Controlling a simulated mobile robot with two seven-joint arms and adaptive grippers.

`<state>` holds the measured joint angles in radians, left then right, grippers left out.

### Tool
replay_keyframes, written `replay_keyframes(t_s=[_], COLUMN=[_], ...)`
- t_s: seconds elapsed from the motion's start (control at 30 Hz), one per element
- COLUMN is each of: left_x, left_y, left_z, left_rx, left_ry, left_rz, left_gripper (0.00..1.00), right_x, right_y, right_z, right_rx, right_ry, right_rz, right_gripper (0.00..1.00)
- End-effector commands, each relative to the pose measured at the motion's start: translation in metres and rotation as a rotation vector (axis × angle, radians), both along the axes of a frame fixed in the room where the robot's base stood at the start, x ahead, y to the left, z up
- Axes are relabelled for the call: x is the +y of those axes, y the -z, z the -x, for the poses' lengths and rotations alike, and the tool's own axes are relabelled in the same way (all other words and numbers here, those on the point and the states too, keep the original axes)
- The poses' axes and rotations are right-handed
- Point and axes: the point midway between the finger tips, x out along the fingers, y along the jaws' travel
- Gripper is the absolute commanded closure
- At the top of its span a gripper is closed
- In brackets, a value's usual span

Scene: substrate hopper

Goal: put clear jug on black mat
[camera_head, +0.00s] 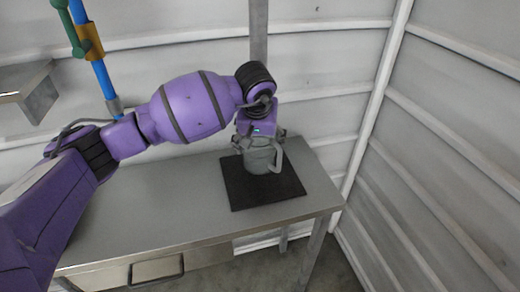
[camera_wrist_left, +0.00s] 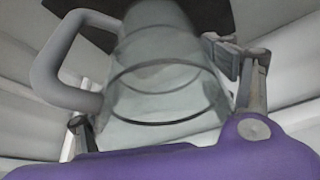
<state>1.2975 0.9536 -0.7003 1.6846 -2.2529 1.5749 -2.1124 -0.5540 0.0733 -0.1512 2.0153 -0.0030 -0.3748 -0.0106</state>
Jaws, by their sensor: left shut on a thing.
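The clear jug (camera_head: 261,161) is upright over the back part of the black mat (camera_head: 265,194) on the metal table. Its handle points to the right in the head view. My left gripper (camera_head: 260,139) is shut around the jug's upper part from above. In the left wrist view the jug (camera_wrist_left: 158,75) sits between the fingers, with its grey handle (camera_wrist_left: 62,62) on the left and the dark mat (camera_wrist_left: 215,17) beyond it. I cannot tell for sure whether the jug's base touches the mat. My right gripper is not in view.
The metal table (camera_head: 160,208) is otherwise bare, with free room left of the mat. A drawer (camera_head: 155,270) is under its front edge. A blue pipe (camera_head: 103,78) and a grey post (camera_head: 258,35) stand behind, by the ribbed walls.

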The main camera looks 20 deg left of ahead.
Motion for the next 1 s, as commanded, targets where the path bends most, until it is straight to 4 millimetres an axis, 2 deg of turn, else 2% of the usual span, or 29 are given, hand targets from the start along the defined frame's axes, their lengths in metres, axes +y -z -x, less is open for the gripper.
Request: replay_keyframes(t_s=[0.3, 0.67, 0.7, 0.83, 1.0], left_x=[0.002, 0.002, 0.002, 0.002, 0.002], left_y=[0.035, 0.04, 0.04, 0.039, 0.039], left_z=[-0.004, -0.004, -0.004, -0.004, -0.004], left_rx=[0.001, 0.0, 0.001, 0.0, 0.0], left_ry=[-0.001, -0.002, -0.002, -0.001, -0.001], left_rz=[0.0, -0.001, -0.001, -0.001, -0.001], left_gripper=[0.51, 0.51, 0.19, 0.02, 0.02], right_x=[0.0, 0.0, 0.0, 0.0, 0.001], right_y=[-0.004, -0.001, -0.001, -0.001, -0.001], right_z=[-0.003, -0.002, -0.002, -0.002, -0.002], right_rx=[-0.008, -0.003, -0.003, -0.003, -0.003], right_ry=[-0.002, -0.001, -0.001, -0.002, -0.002], right_rz=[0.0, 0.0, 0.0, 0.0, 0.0], right_gripper=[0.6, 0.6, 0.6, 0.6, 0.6])
